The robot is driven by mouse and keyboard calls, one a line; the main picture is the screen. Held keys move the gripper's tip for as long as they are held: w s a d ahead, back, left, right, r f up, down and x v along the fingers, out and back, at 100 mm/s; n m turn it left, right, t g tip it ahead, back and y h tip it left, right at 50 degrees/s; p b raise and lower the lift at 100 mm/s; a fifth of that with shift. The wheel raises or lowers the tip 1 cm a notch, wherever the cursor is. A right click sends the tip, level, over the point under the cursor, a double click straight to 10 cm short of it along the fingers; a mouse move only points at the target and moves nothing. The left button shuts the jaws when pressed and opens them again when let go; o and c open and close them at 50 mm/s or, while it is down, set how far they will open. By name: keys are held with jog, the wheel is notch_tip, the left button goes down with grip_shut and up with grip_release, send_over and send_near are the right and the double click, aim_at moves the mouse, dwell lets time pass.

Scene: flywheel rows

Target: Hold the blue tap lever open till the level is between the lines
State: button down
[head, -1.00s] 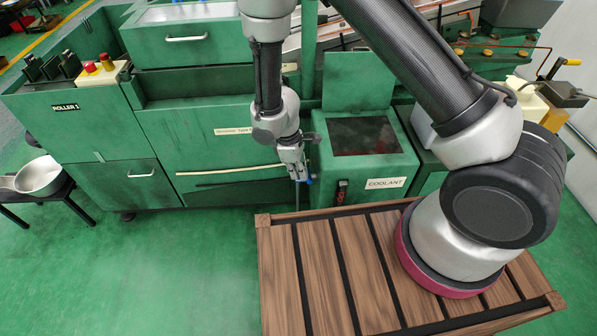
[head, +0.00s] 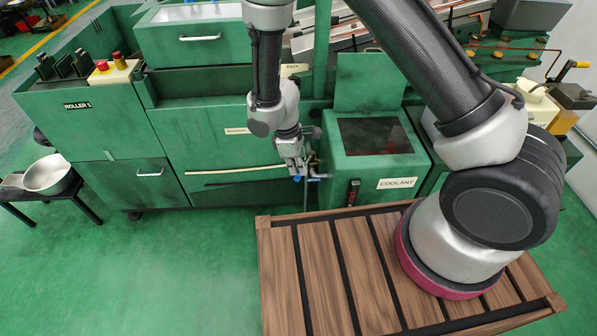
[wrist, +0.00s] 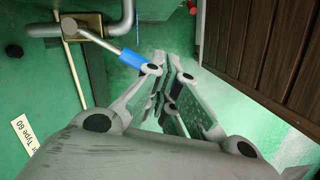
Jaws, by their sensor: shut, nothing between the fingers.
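The tap lever has a grey rod and a blue sleeve (wrist: 131,58). It reaches from the tap (wrist: 82,26) toward my fingers in the wrist view. In the head view the blue end (head: 298,179) shows low at my gripper (head: 299,174), left of the coolant tank (head: 372,168). My gripper (wrist: 178,58) is shut with nothing between its fingers. The blue sleeve's end is against or very close to the outside of one finger; I cannot tell if they touch. A narrow dark gauge (head: 352,193) is on the tank front; its level and lines are too small to read.
A slatted wooden platform (head: 312,262) lies in front of the tank. Green machine cabinets (head: 215,150) stand behind and left of my gripper. A metal pan (head: 47,175) sits on a small stand at far left. The green floor at front left is clear.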

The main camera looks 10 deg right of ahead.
notch_tip(320, 180, up, 9)
jog(key=a, duration=0.1)
jog(key=shift+s+a, duration=0.15)
jog(key=shift+a, duration=0.1)
jog(key=shift+f, duration=0.1)
dwell(0.3)
jog(key=s+d+r+m+t, duration=0.1)
jog(key=s+d+r+m, duration=0.3)
jog(key=d+r, duration=0.6)
jog(key=s+d+r+m+t+y, duration=0.1)
jog(key=s+d+r+m, duration=0.4)
jog(key=r, duration=0.7)
jog(key=s+d+r+m+t+y, duration=0.1)
jog(key=s+d+r+m+t, duration=0.2)
jog(key=d+r, duration=0.8)
jog(key=s+d+m, duration=0.2)
jog(key=s+d, duration=0.1)
jog(key=s, duration=0.1)
jog(key=shift+s+d, duration=0.25)
jog(key=shift+d, duration=0.1)
jog(key=shift+w+a, duration=0.1)
